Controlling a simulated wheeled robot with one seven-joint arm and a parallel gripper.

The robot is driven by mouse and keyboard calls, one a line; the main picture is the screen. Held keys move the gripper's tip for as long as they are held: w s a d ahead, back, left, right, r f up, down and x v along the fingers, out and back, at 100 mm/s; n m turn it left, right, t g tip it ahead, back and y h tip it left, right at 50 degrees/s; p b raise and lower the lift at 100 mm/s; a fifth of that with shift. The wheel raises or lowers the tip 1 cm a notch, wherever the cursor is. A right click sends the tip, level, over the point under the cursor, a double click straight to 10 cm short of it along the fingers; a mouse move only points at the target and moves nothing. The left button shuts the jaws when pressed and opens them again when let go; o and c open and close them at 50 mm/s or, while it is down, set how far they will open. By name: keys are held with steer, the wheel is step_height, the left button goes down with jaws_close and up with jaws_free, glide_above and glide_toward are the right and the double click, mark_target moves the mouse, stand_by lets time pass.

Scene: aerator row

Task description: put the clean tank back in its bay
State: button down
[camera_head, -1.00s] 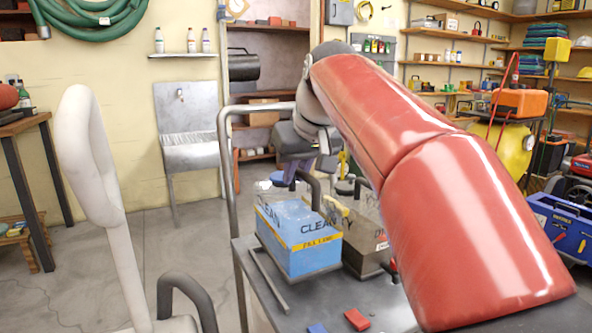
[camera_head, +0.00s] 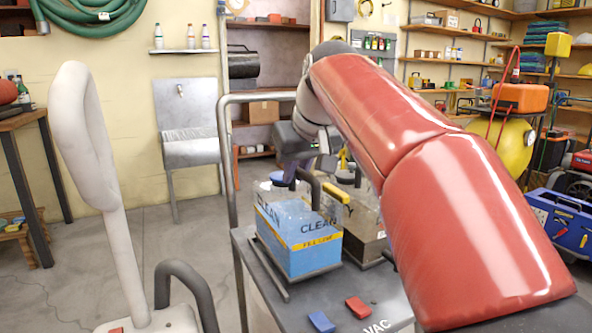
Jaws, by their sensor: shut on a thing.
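The clean tank (camera_head: 288,249) is a clear box of blue liquid, marked CLEAN, with a yellow fill-line band. It is upright over the bay on the grey cart top (camera_head: 285,313), beside a dark guide rail (camera_head: 266,270). I cannot tell whether its base rests on the bay floor. My gripper (camera_head: 294,170) is above the tank, shut on its dark handle (camera_head: 311,188). The fingertips are small and partly hidden. My red arm reaches in from the right and covers part of the cart.
A second, brownish tank (camera_head: 368,233) stands close on the right of the clean tank. A blue tab (camera_head: 321,321) and a red tab (camera_head: 357,307) are on the cart in front. A grey metal frame (camera_head: 233,180) rises behind on the left. Open floor lies left.

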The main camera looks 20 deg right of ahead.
steer(key=shift+s+r, duration=0.2)
steer(key=shift+s, duration=0.15)
stand_by(1.1)
